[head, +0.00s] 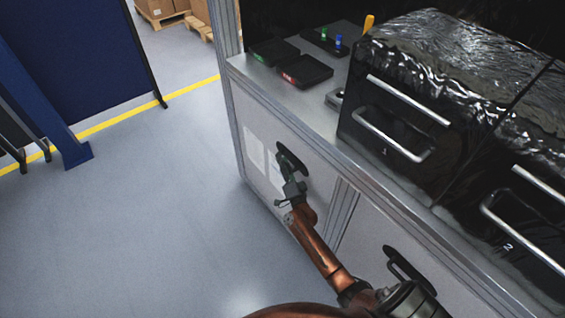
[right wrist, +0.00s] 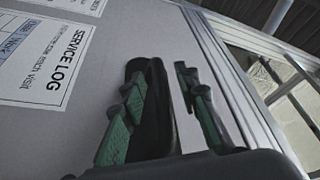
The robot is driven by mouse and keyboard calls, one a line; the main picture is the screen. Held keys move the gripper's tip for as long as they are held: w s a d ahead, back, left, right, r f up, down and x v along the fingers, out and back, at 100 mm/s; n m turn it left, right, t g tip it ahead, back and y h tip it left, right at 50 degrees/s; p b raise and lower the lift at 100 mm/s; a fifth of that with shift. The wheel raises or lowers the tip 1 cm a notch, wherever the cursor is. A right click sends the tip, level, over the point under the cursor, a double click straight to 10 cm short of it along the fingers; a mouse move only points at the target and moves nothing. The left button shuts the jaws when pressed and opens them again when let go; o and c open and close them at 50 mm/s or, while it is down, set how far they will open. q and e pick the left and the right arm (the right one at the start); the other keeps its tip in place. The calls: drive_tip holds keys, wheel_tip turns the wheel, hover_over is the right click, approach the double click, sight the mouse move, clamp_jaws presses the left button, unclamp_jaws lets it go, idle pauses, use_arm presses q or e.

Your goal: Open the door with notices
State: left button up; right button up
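The door with notices (head: 238,125) is the left door in the front of a grey cabinet, with white sheets on it. It looks shut. In the right wrist view one sheet (right wrist: 45,60) reads "SERVICE LOG". The door's black handle (head: 292,158) is upright and partly hidden by my right gripper (head: 291,186). In the right wrist view the handle (right wrist: 158,110) lies between the green finger pads of the gripper (right wrist: 165,108). The fingers are apart, with a gap on the right finger's side; contact on the left cannot be told. My left gripper is out of view.
A second door with a black handle (head: 408,268) is to the right. Black-wrapped drawer units (head: 440,70) and dark trays (head: 303,71) stand on the cabinet top (head: 325,110). The floor (head: 150,220) left of the cabinet is clear; a blue post (head: 40,105) stands farther left.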

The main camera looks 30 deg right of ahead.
drive_tip(key=shift+c, duration=0.6)
clamp_jaws()
